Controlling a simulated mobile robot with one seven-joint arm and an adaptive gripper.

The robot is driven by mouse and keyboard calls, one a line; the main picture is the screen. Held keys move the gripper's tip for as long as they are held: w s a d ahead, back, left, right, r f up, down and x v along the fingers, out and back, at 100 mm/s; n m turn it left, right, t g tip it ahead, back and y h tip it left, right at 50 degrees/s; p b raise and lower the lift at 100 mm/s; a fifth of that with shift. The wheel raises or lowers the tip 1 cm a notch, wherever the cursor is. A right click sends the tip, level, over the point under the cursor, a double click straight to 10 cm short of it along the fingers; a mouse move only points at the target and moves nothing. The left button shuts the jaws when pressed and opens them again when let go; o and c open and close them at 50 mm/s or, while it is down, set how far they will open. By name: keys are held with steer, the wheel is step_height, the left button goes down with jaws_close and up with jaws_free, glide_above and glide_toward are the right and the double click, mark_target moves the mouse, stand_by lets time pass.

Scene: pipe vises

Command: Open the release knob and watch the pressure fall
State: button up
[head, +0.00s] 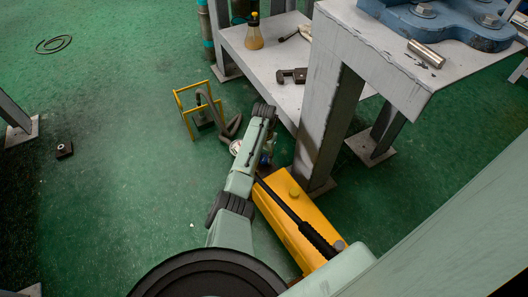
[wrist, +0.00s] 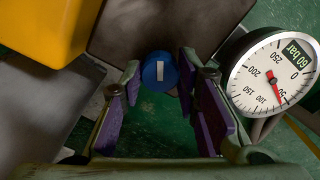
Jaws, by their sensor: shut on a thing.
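The release knob (wrist: 159,73) is blue with a white bar mark that stands upright in the wrist view. My gripper (wrist: 160,85) is shut on the knob, with purple pads on either side of it. The pressure gauge (wrist: 270,75) is a white dial at the right of the wrist view; its green display reads 60 bar and its red needle points down, past the 100 mark toward the low end. The yellow pump (head: 305,225) lies on the floor in the head view, and its body (wrist: 40,30) fills the wrist view's upper left.
A black pump handle (head: 295,220) lies along the pump. A grey workbench (head: 330,75) stands close by, its leg beside the pump. A yellow frame (head: 192,110) and a dark hose (head: 215,110) are behind my arm. Green floor at left is mostly clear.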

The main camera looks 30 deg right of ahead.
mark_target(264, 158)
steer(key=n+p, duration=0.2)
steer(key=n, duration=0.2)
steer(key=shift+r+n, duration=0.15)
steer(key=shift+n, duration=0.15)
steer(key=shift+n+p, duration=0.75)
steer(key=shift+n, duration=1.55)
steer(key=o, duration=1.2)
steer(key=shift+c, duration=0.2)
step_height(264, 158, up, 12)
